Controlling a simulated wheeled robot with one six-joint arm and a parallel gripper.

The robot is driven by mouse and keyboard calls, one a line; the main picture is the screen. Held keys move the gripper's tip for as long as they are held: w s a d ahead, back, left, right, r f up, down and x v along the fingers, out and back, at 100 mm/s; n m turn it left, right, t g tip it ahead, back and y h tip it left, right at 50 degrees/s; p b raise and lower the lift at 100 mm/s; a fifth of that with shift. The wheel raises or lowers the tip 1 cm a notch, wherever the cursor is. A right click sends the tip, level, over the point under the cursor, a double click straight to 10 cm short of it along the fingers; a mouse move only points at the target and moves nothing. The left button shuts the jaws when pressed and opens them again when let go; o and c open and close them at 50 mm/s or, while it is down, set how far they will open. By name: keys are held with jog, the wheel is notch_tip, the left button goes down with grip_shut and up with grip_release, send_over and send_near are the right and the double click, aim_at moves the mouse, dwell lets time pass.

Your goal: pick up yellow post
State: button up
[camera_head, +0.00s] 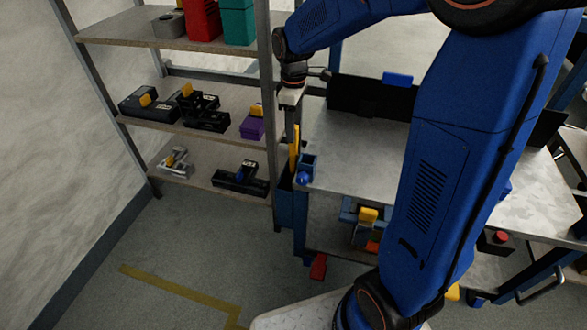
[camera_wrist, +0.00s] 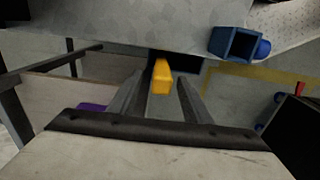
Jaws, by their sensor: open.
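A narrow yellow post (camera_head: 294,157) stands beside the left edge of the grey work table in the head view, directly below my gripper (camera_head: 292,128). In the wrist view the yellow post (camera_wrist: 161,76) shows between the two grey fingers of my gripper (camera_wrist: 158,92), near their tips. The gripper is open and points down. A dark holder (camera_wrist: 184,62) lies below the post. The fingers show no clear contact with the post, and its lower end is hidden.
A small blue open box (camera_head: 308,165) sits on the table (camera_head: 340,160) just right of the post; it also shows in the wrist view (camera_wrist: 236,44). A shelf rack (camera_head: 210,115) stands close on the left with black and purple items, some with yellow parts.

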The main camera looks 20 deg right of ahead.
aim_at(293, 147)
jog(key=shift+s+f, duration=0.15)
jog(key=shift+f, duration=2.8)
jog(key=c, duration=1.1)
